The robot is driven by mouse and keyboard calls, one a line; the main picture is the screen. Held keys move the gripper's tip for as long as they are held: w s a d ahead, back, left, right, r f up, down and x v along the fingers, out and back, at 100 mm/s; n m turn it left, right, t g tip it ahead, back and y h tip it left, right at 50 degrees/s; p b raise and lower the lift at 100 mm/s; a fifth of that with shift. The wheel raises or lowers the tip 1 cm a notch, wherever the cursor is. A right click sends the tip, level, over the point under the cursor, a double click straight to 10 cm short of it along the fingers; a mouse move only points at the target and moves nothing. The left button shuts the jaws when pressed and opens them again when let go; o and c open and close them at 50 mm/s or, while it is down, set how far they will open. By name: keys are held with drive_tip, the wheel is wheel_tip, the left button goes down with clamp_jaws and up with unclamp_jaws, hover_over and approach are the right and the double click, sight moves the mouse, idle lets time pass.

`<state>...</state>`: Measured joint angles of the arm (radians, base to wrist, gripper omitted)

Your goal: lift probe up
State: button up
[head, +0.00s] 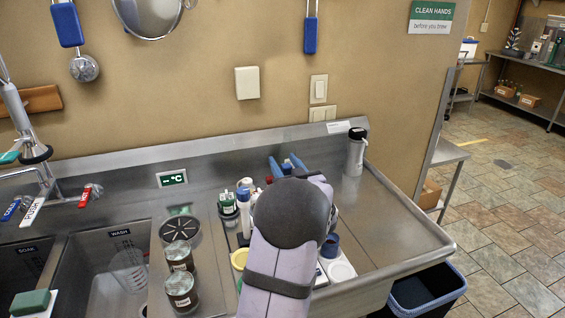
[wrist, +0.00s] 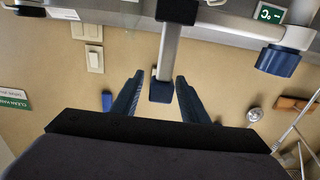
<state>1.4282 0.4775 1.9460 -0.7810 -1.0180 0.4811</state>
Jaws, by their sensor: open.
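My gripper (head: 284,163) is over the counter's right part, with its two blue fingers toward the wall. In the wrist view my gripper (wrist: 158,84) is open. A grey post with a dark blue end (wrist: 161,92) shows between the fingers, with a visible gap on each side. It joins a grey crossbar and a black block (wrist: 176,10). I cannot tell whether this post is the probe or its stand. In the head view my arm hides this spot, and no probe can be made out there.
A white bottle with a blue cap (head: 243,205) and small containers crowd my arm. A grey flask with a dark lid (head: 356,152) stands at the back right. The right counter end (head: 400,230) is clear.

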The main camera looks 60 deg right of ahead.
sight(288, 169)
drive_tip(key=shift+b+v, duration=0.85)
drive_tip(key=shift+v, duration=2.05)
drive_tip(key=shift+r, duration=0.1)
